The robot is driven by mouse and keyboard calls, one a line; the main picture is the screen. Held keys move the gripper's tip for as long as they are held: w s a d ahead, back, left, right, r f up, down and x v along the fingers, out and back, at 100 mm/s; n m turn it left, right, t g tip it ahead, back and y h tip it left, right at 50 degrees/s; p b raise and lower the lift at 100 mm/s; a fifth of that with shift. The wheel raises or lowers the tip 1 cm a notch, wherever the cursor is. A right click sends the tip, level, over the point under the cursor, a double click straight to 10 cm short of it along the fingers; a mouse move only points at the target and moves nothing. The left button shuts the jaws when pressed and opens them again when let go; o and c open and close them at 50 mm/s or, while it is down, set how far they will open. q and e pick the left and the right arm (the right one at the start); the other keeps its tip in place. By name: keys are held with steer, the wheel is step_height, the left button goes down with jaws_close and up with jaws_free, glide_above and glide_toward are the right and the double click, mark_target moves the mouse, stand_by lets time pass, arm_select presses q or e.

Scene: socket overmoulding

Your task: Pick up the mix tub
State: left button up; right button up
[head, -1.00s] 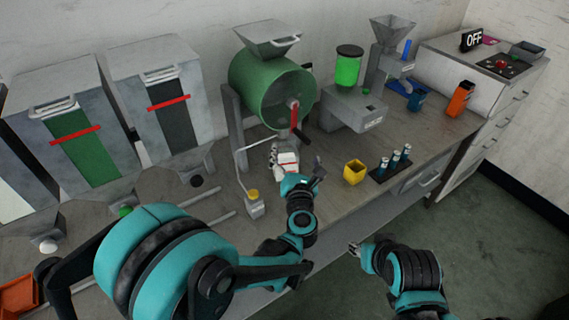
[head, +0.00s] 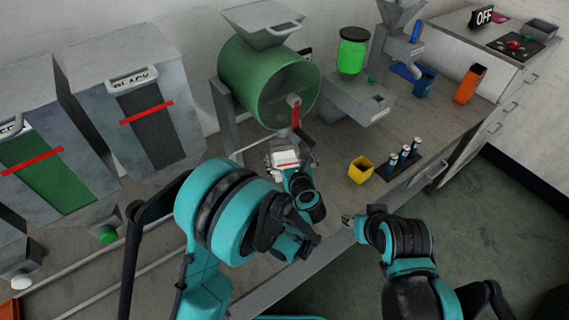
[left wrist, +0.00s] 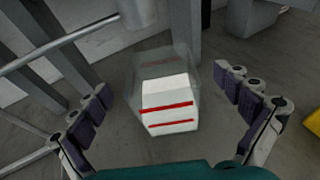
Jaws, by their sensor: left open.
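The mix tub (left wrist: 168,100) is a clear, faceted tub with a white block-like part marked by two red lines. It stands on the grey bench under the green drum; in the head view it shows small (head: 286,158), partly hidden by my left gripper. My left gripper (head: 292,168) is open, with fingers spread on both sides of the tub. In the left wrist view the fingers (left wrist: 165,85) stand apart from its walls, with gaps on both sides. My right gripper (head: 348,221) hangs in front of the bench edge, away from the tub; its finger opening is too small to judge.
The green drum mixer (head: 262,85) stands behind the tub. A yellow cup (head: 360,170) and a rack of vials (head: 404,158) stand to the right. A metal rail (left wrist: 62,42) and grey posts stand close to the left and behind. Hoppers (head: 140,110) line the left.

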mark_target(282, 143)
arm_select(q)
steer(key=x, duration=0.2)
steer(key=b+x, duration=0.1)
steer(key=x, duration=0.1)
steer(key=shift+a+f, duration=0.1)
steer(key=shift+f, duration=0.15)
steer(key=shift+w, duration=0.3)
steer(key=c, duration=1.9)
steer(key=shift+a, duration=0.1)
